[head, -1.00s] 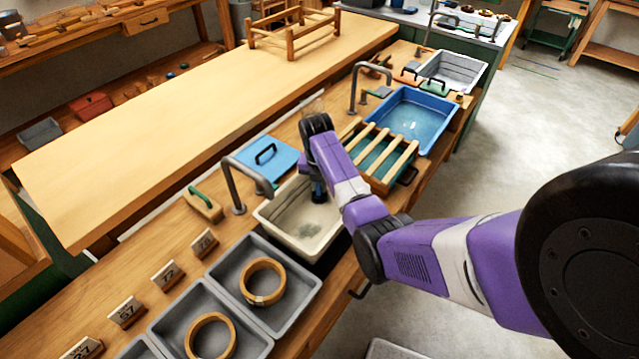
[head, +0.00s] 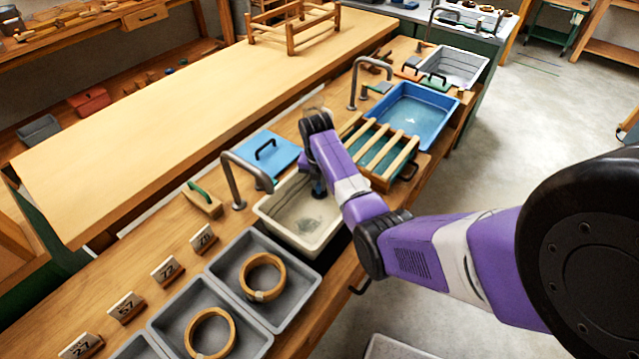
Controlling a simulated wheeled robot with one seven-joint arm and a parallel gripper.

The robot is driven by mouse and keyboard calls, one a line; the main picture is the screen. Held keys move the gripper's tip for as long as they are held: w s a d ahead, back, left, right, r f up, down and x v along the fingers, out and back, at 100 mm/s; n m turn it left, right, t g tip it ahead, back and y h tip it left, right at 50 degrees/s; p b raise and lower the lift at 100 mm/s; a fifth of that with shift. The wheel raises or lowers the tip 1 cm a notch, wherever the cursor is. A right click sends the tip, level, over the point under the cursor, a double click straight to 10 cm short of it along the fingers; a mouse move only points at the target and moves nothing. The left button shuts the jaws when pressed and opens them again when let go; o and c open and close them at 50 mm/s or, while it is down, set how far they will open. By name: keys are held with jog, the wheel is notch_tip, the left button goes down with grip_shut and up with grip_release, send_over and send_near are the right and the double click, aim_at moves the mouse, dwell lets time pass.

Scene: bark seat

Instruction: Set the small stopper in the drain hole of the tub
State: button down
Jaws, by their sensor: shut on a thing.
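The cream tub (head: 272,222) is set into the wooden bench in the middle of the view, with a greyish patch on its floor. My gripper (head: 318,191) points down into the far right part of this tub and is shut on the small stopper. The stopper itself is hidden by the gripper, or too small to make out. The drain hole cannot be told apart, so I cannot tell how the stopper lies to it.
A metal faucet (head: 232,180) arches over the tub's left side. A blue lidded board (head: 262,160) lies behind it. A slatted wooden rack (head: 388,160) stands close on the right. Grey trays with wooden rings (head: 262,274) are at the front left.

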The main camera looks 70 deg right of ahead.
jog(key=shift+f, duration=0.25)
dwell(0.7)
jog(key=c, duration=1.3)
grip_release()
jog(key=shift+o, duration=1.4)
notch_tip(320, 180, up, 5)
jog(key=p, duration=0.5)
jog(key=shift+r, duration=0.95)
